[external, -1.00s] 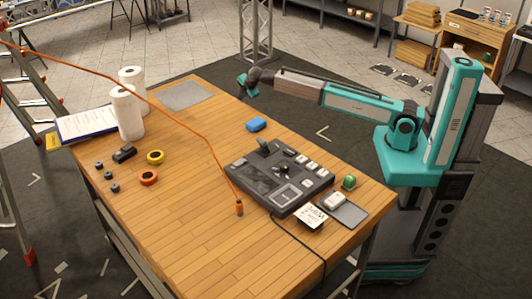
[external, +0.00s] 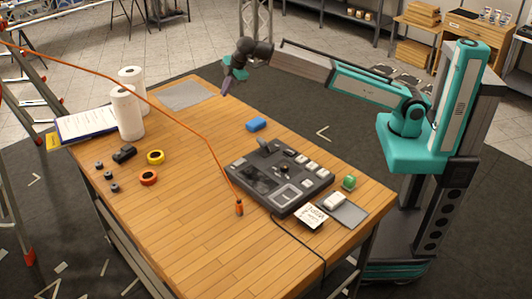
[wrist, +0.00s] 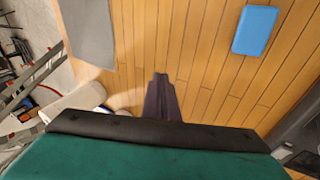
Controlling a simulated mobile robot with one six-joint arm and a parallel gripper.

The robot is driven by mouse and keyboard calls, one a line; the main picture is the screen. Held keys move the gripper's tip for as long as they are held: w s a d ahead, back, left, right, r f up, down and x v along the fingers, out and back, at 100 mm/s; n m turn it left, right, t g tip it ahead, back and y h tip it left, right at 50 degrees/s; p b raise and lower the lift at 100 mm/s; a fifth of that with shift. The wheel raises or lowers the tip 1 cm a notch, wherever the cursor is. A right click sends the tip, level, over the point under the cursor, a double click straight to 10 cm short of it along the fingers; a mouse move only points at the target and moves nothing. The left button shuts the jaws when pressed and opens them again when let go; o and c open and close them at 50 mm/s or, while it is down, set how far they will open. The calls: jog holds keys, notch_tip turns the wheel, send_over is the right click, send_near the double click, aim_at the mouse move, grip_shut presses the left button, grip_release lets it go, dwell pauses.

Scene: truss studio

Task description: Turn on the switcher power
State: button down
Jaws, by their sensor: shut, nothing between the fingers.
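The switcher (external: 280,177) is a dark grey console with several light keys, a lever and a pale panel, lying on the wooden table. Its power control is too small to make out. My gripper (external: 226,90) hangs over the far part of the table, up and left of the switcher and apart from it. In the wrist view my gripper (wrist: 161,95) shows its dark fingers shut together, empty, pointing down over bare wood. Only a dark edge (wrist: 300,125) at the right of the wrist view may be the switcher.
A blue block (external: 256,124) lies between my gripper and the switcher. An orange cable (external: 180,122) runs across the table to an orange plug (external: 239,208). Paper rolls (external: 127,112), tape rolls (external: 149,178) and a grey mat (external: 186,96) are leftward. A green object (external: 348,182) stands right.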

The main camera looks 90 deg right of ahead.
jog(key=s+a+r+g+y, duration=0.1)
jog(key=s+a, duration=0.2)
jog(key=a, duration=0.7)
jog(key=s+a+r+g+y+p, duration=0.1)
jog(key=s+a, duration=0.3)
jog(key=a, duration=0.6)
jog(key=s+a+r+y+p, duration=0.1)
jog(key=s+a+r+y, duration=0.1)
jog(key=a, duration=0.8)
jog(key=shift+s+r+g, duration=0.4)
jog(key=shift+s+r, duration=0.2)
jog(key=shift+s, duration=0.55)
jog(key=shift+f, duration=0.1)
jog(key=p, duration=0.3)
send_over(242, 160)
jog(key=shift+s+d+f, duration=0.1)
jog(key=shift+d+f, duration=0.1)
jog(key=shift+f, duration=1.8)
jog(key=shift+s+d+f, duration=0.1)
jog(key=shift+d+f, duration=0.1)
jog(key=shift+f, duration=1.8)
jog(key=x, duration=0.2)
jog(key=shift+s+d+f+p, duration=0.1)
jog(key=shift+f+p, duration=0.25)
jog(key=shift+p, duration=0.05)
jog(key=shift+s+d+f+p, duration=0.1)
jog(key=shift+f+p, duration=0.35)
jog(key=shift+f, duration=1.05)
